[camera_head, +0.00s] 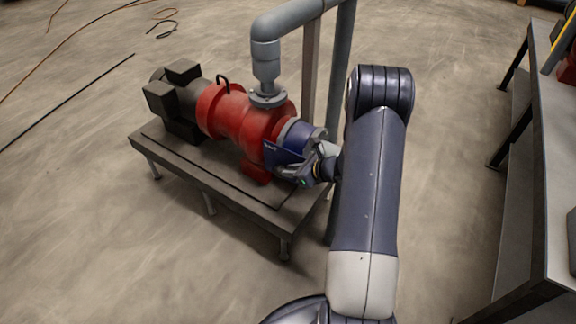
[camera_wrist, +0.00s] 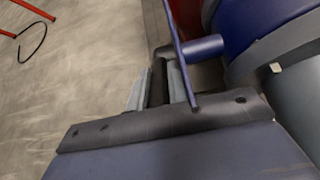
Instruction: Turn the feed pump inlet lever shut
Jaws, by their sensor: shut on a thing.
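The feed pump is a red body (camera_head: 235,112) on a low grey stand, with a blue valve part (camera_head: 300,134) at its right end. The inlet lever shows as a thin blue plate (camera_head: 281,156) in front of that end. In the wrist view the blue lever plate (camera_wrist: 182,55) runs down beside my fingers, with a short blue stub (camera_wrist: 203,47) on its right. My gripper (camera_head: 306,173) is at the lever's lower right end. In the wrist view its pale fingers (camera_wrist: 156,86) are closed around a dark piece, apparently the lever's grip. The fingers partly hide the contact.
A dark motor (camera_head: 178,100) is at the pump's left end. A grey pipe (camera_head: 266,62) rises from the pump and bends right, and upright pipes stand behind my arm. A workbench (camera_head: 540,150) stands at the right edge. Cables lie on the floor at upper left. Floor in front is clear.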

